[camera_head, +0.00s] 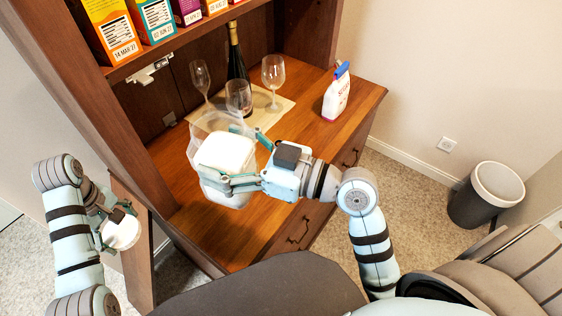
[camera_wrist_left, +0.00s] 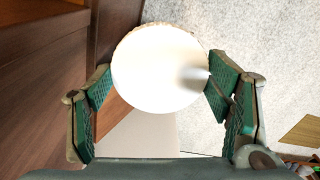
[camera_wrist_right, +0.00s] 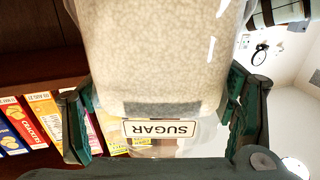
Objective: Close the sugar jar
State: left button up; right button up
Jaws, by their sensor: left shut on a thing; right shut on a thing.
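The clear sugar jar (camera_head: 207,126), with white sugar in it, is held above the wooden counter by my right gripper (camera_head: 229,184). In the right wrist view the jar (camera_wrist_right: 160,60) fills the space between the fingers, and its SUGAR label (camera_wrist_right: 160,129) shows. I cannot tell the jar's exact tilt. My left gripper (camera_head: 117,227) is shut on a round white lid (camera_head: 121,233), low at the left and apart from the jar. The lid (camera_wrist_left: 160,70) also shows between the fingers in the left wrist view, its round face toward the camera.
A wine bottle (camera_head: 236,58) and several glasses stand on a mat (camera_head: 271,119) at the back of the counter (camera_head: 347,115). A white bottle with a blue cap (camera_head: 336,95) is to their right. Boxes (camera_head: 108,28) fill the shelf above. A hutch post stands between my grippers.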

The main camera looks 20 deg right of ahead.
pick_arm(q)
notch_tip(320, 180, down, 5)
jog(key=b, duration=0.3)
jog(key=shift+w+r, duration=0.1)
pick_arm(e)
jog(key=w+d+f+t+h+b, duration=0.1)
jog(key=w+d+f+b, duration=0.2)
jog(key=w+d, duration=0.6)
pick_arm(q)
notch_tip(320, 180, down, 5)
jog(key=b, duration=0.2)
jog(key=shift+b, duration=0.35)
pick_arm(e)
jog(key=w+d+r+m+t+h, duration=0.1)
jog(key=w+d+r, duration=0.1)
jog(key=d, duration=0.4)
jog(key=w+d+r+m+t+h, duration=0.1)
jog(key=w+d+r+m+h, duration=0.1)
jog(key=w+d, duration=0.3)
jog(key=shift+d, duration=0.55)
pick_arm(q)
jog(key=shift+f, duration=0.2)
notch_tip(320, 180, down, 5)
jog(key=b, duration=0.4)
jog(key=shift+d+r+b, duration=0.1)
jog(key=shift+r+b, duration=0.05)
jog(key=shift+b, duration=0.25)
pick_arm(e)
notch_tip(320, 180, down, 14)
jog(key=shift+f, duration=0.15)
